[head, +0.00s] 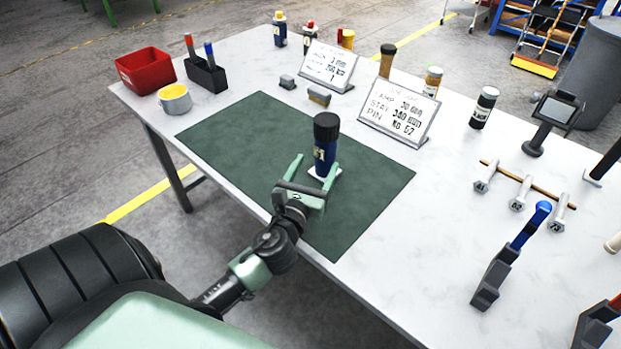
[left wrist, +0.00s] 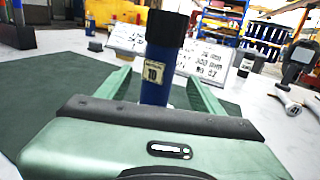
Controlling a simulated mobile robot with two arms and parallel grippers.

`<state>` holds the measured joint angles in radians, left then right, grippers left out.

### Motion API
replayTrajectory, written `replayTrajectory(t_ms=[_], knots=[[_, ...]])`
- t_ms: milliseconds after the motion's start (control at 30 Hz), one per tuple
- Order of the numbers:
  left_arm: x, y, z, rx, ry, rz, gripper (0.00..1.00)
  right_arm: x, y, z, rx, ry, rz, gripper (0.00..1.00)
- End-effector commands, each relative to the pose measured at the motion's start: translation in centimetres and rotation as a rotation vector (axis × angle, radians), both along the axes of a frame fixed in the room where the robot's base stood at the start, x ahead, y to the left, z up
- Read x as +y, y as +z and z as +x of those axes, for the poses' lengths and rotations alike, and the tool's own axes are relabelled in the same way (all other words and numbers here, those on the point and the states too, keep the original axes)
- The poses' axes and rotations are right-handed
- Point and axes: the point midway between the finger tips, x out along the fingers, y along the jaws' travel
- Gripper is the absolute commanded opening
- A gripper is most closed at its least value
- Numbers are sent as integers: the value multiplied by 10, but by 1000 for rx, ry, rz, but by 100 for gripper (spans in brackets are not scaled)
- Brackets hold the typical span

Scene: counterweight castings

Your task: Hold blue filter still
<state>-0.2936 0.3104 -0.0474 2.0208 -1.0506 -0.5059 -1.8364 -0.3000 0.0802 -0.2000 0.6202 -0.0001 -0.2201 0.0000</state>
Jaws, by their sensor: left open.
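The blue filter (head: 325,152) is an upright cylinder with a black cap and a small pale label. It stands on a small white base on the dark green mat (head: 245,125). My left gripper (head: 308,180) is open at the near side of the filter, low down. In the left wrist view the blue filter (left wrist: 155,72) rises between the two green fingers (left wrist: 157,88), with a gap visible on each side. Its lower end is hidden behind the gripper body. My right gripper does not show.
A red bin (head: 145,72), a pen holder (head: 207,75) and a yellow-filled cup (head: 175,98) stand at the left. Two written signs (head: 330,66) (head: 398,108) stand behind the mat. The mat around the filter is clear.

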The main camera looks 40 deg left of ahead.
Motion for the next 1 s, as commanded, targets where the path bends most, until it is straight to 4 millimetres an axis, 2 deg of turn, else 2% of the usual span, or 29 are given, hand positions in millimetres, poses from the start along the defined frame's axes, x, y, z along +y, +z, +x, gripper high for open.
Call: replayTrajectory(t_ms=[100,300,1000], knots=[[-7,-2,-20,1,-1,0,67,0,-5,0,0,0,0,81],[-11,0,-34,-1,0,0,67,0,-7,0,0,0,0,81],[-11,1,-35,-1,0,0,67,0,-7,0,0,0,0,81]])
